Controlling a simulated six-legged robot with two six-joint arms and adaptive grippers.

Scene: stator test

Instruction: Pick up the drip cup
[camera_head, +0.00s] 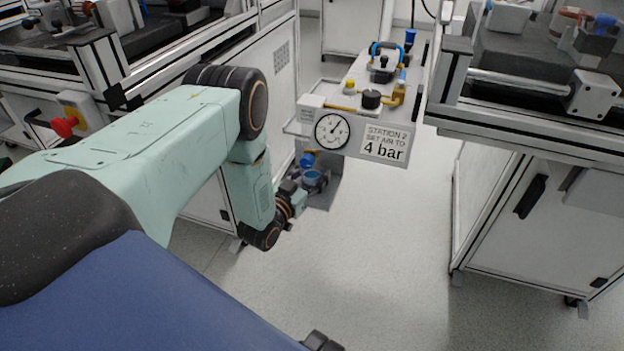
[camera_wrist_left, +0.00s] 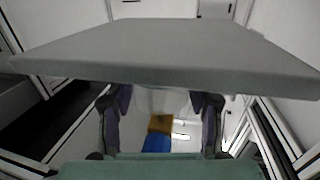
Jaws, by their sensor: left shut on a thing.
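The fingers are small and partly hidden there. In the left wrist view both fingers of the left gripper (camera_wrist_left: 160,110) show, but a wide grey slab (camera_wrist_left: 165,50) hides their tips.
The station (camera_head: 385,145) has a gauge and a "4 bar" sign directly above the cup. A blue part (camera_head: 307,160) hangs just over the cup. Benches stand left and right (camera_head: 530,200). The floor (camera_head: 370,270) between them is clear.

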